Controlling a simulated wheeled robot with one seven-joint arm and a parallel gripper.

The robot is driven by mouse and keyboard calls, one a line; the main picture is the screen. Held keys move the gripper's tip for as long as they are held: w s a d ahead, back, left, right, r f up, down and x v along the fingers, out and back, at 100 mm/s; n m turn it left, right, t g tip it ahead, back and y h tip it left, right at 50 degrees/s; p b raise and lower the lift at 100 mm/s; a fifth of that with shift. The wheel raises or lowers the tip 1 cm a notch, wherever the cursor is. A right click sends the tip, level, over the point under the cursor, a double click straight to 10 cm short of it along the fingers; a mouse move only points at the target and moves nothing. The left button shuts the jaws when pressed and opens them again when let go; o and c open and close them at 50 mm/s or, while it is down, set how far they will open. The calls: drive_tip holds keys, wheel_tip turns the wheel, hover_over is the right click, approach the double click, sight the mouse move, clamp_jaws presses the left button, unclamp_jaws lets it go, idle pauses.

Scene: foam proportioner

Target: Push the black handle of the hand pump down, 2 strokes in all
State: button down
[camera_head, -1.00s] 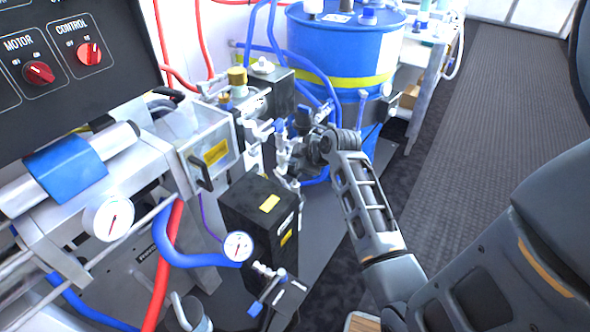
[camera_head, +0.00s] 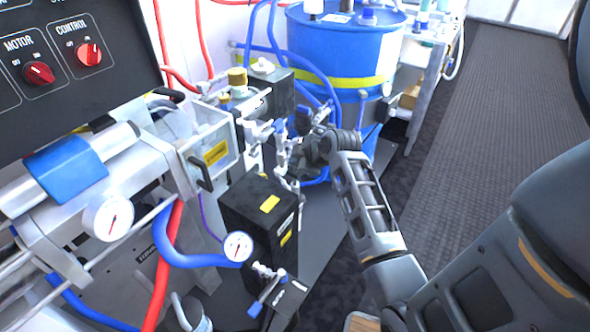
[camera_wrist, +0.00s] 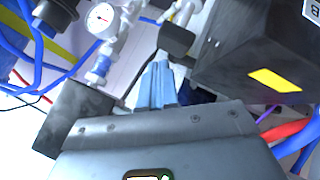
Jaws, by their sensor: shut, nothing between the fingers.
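My gripper (camera_wrist: 163,64) is shut and empty, its blue-grey fingers pressed together in the wrist view. A black block-shaped grip (camera_wrist: 176,40), which looks like the black handle of the hand pump, lies just beyond the fingertips. I cannot tell whether they touch it. A thin dark rod seems to run from near it down to the left. In the head view my wrist is among the fittings beside the blue drum, and my fingertips are hidden there. A small dark knob (camera_head: 303,122) stands just above my wrist; I cannot tell whether it is the same handle.
A black box with yellow labels (camera_head: 260,205) stands close to the left of my wrist, and it fills the right of the wrist view (camera_wrist: 250,55). The blue drum (camera_head: 335,45) is behind. Hoses, valves and a gauge (camera_head: 238,247) crowd the left. The right floor is open.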

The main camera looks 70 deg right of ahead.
drive_tip(key=shift+f, duration=0.15)
idle(0.4)
drive_tip(key=shift+f, duration=0.3)
drive_tip(key=shift+f+b, duration=1.3)
drive_tip(key=shift+f, duration=0.4)
idle(1.7)
drive_tip(key=shift+r, duration=0.1)
drive_tip(key=shift+r+p, duration=1.85)
drive_tip(key=shift+r, duration=0.15)
drive_tip(key=shift+r, duration=0.1)
drive_tip(key=shift+r+p, duration=2.2)
drive_tip(key=shift+r, duration=0.25)
